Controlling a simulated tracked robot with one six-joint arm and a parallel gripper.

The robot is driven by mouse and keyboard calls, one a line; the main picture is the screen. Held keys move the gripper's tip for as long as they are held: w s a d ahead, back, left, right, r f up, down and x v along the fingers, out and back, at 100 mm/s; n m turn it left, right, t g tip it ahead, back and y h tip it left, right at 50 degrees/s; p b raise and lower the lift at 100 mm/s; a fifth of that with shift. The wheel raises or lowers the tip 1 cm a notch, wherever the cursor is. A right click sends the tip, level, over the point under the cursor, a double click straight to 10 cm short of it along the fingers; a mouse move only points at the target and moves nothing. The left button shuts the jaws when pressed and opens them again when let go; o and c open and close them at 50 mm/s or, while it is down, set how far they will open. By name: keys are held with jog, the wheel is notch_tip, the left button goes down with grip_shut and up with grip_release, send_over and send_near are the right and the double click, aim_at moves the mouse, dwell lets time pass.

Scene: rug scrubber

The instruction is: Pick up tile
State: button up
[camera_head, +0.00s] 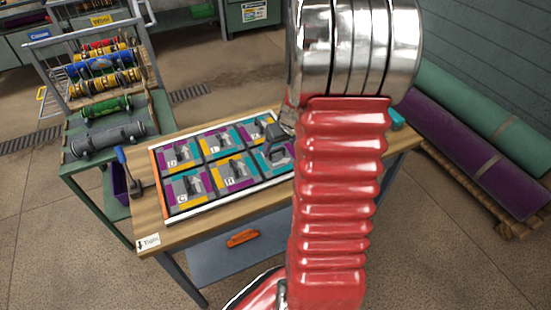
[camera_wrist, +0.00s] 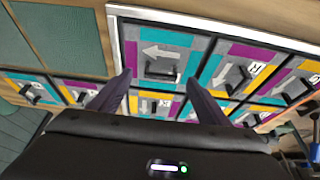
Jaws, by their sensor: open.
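Several square tiles with grey centres, white arrows and purple, teal, yellow and orange edges lie in a white-edged tray (camera_head: 219,203) on a wooden table. One tile (camera_head: 184,187) lies at the tray's near left, and another (camera_head: 235,172) to its right. In the wrist view a tile (camera_wrist: 157,50) with a left-pointing arrow and a dark handle lies ahead, between the fingertips in the picture. My gripper (camera_wrist: 160,84) is open with nothing between its fingers. It is above the tiles; the exact gap cannot be told. My red arm hides the right part of the tray in the head view.
The wooden table (camera_head: 205,228) has a blue-handled tool (camera_head: 122,158) at its left edge. A green cart (camera_head: 92,165) with coloured rollers stands to the left. Rolled rugs (camera_head: 470,150) lie on a pallet at the right. An orange object (camera_head: 242,238) lies on the lower shelf.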

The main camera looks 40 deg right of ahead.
aim_at(278, 150)
jog(key=shift+x, duration=2.05)
jog(key=shift+w, duration=0.15)
jog(key=c, duration=1.4)
